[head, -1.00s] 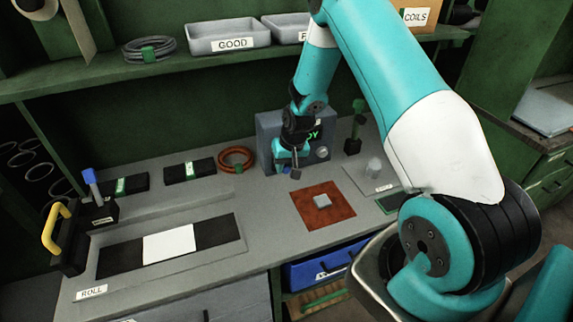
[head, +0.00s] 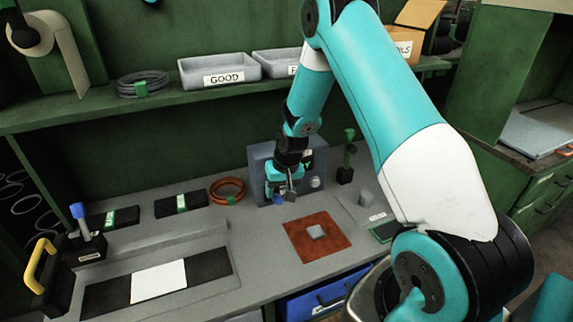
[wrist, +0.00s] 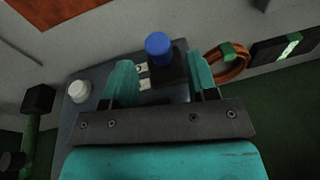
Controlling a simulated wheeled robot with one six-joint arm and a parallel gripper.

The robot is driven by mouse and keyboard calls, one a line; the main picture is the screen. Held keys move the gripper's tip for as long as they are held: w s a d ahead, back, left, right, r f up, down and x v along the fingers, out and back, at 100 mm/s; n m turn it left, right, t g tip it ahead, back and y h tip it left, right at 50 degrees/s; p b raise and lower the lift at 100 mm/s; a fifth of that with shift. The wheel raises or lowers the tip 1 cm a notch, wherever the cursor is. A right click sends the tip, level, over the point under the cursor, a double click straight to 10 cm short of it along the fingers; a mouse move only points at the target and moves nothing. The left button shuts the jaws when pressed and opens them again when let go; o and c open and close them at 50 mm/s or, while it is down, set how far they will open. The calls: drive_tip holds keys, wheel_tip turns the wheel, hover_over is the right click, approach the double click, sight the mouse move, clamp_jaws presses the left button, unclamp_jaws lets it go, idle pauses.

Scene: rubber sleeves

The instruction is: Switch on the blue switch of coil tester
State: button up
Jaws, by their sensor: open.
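The coil tester (head: 262,160) is a grey box standing at the back of the bench, partly hidden behind my gripper (head: 280,188). Its blue switch (wrist: 158,44) is a blue-capped lever on a black base in the wrist view. A little of the blue cap (head: 278,200) shows low at the gripper in the head view. My gripper (wrist: 160,62) is open, with one teal finger on each side of the switch. The blue cap lies between the fingers, towards their tips. I cannot tell whether either finger touches it. The lever's tilt is unclear.
A pale round knob (wrist: 79,91) is on the tester beside one finger. A copper-coloured coil (head: 228,190) lies left of the tester. A red-brown mat (head: 327,246) with a small grey block lies in front. A black-and-green upright tool (head: 347,160) stands to the right.

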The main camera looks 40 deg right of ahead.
drive_tip(key=b+v, duration=0.2)
drive_tip(key=v, duration=1.2)
drive_tip(key=shift+r, duration=0.35)
